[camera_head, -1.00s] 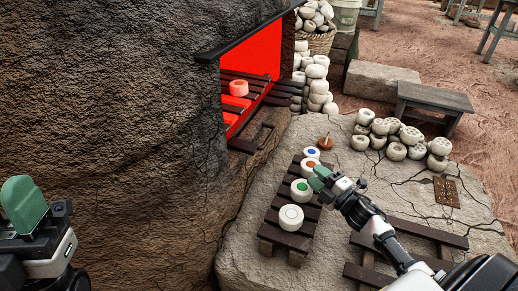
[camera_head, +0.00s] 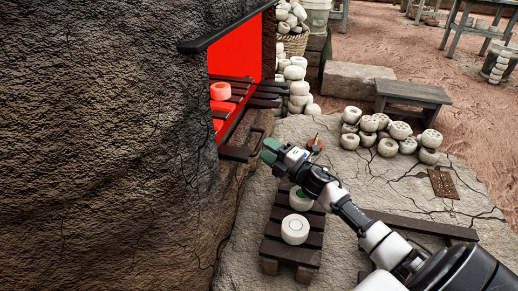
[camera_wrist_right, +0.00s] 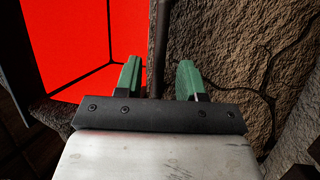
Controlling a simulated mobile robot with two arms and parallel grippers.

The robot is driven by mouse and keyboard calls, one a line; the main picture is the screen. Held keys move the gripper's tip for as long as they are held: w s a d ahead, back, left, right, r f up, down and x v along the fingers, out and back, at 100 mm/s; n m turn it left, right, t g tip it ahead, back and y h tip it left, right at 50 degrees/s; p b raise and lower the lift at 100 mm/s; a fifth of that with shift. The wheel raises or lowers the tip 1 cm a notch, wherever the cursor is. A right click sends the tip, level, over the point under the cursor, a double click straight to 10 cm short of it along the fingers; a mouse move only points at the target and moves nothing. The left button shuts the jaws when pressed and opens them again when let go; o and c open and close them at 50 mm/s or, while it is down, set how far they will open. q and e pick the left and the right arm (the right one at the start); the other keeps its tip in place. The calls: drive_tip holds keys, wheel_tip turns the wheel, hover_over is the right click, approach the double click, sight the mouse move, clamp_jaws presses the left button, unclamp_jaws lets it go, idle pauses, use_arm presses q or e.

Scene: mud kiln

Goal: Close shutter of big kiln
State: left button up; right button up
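The big kiln (camera_head: 100,130) has rough brown walls and fills the left of the head view. Its opening (camera_head: 235,55) is uncovered and glows red; it also shows at the upper left of the right wrist view (camera_wrist_right: 65,45). A dark bar, apparently the shutter's handle (camera_wrist_right: 159,45), stands upright in the wrist view beside the opening. My right gripper (camera_head: 268,150) is open beside the opening's lower right edge. In the wrist view, its green fingers (camera_wrist_right: 158,80) lie on either side of the bar, with no visible grip. My left gripper is out of view.
Glowing red pieces (camera_head: 220,91) sit on dark slats inside the opening. A small slatted rack (camera_head: 290,250) with white round pieces (camera_head: 295,229) stands below my right arm. Piled pale pieces (camera_head: 388,147) and a bench (camera_head: 410,93) are farther right.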

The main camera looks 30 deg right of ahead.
sight(259, 142)
drive_tip(key=shift+b+x, duration=0.4)
drive_tip(key=shift+x, duration=1.4)
drive_tip(key=shift+c, duration=0.4)
clamp_jaws()
